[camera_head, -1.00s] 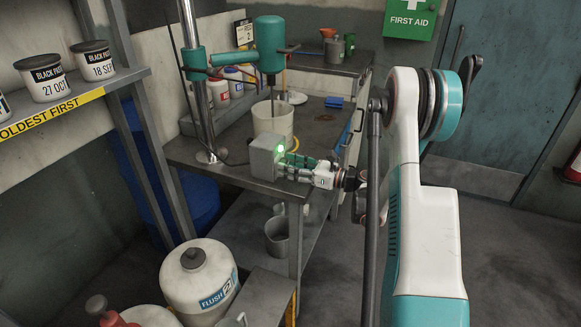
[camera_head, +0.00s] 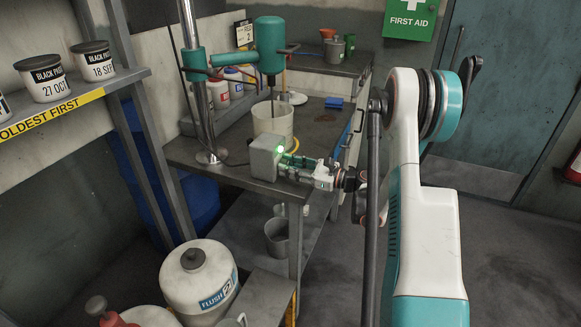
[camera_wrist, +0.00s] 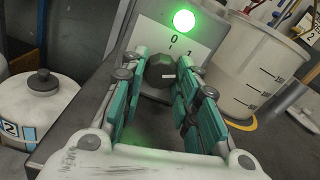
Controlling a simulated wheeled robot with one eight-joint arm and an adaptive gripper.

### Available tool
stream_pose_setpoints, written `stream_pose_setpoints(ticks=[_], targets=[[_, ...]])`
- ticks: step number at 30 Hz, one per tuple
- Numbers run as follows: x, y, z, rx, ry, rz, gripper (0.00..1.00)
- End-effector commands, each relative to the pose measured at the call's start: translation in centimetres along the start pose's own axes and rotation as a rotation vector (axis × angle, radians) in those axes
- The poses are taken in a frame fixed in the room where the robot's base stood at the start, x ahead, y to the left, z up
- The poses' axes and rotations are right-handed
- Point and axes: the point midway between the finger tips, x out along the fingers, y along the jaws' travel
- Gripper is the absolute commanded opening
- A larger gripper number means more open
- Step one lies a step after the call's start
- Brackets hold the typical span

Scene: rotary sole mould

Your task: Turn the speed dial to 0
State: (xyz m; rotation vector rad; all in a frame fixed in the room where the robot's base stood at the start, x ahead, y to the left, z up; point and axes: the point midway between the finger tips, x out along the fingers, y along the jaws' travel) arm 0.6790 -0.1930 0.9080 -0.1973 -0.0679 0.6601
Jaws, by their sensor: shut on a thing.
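The speed dial (camera_wrist: 160,69) is a dark knob with a pale mark on the front of a grey control box (camera_head: 264,158). In the wrist view, a white plate (camera_wrist: 176,40) above the dial carries a 0 and a 1, and a round green light (camera_wrist: 184,20) glows above it. My gripper (camera_wrist: 160,85) is shut on the dial, with a teal finger on each side. It also shows in the head view (camera_head: 290,165), at the box's right side. The dial is hidden there. The exact dial setting is hard to read.
A white bucket (camera_head: 272,122) stands behind the box under a teal mixer (camera_head: 270,40) on a stand. The grey bench (camera_head: 225,172) carries bottles farther back. A white flush container (camera_head: 198,280) stands at the lower left. A shelf with labelled tubs (camera_head: 93,60) is at the left.

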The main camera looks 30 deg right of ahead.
Motion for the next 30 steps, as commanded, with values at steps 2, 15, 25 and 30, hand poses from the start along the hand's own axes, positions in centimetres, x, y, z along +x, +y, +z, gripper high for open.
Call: stream_pose_setpoints(ticks=[2,15,25,30], targets=[[0.01,-0.03,-0.01,-0.073,0.0,0.0,0.05],[0.01,-0.11,0.01,-0.491,0.0,0.0,0.05],[0.01,-0.15,0.05,-0.795,0.0,0.0,0.05],[0.01,-0.16,0.06,-0.924,0.0,0.0,0.05]])
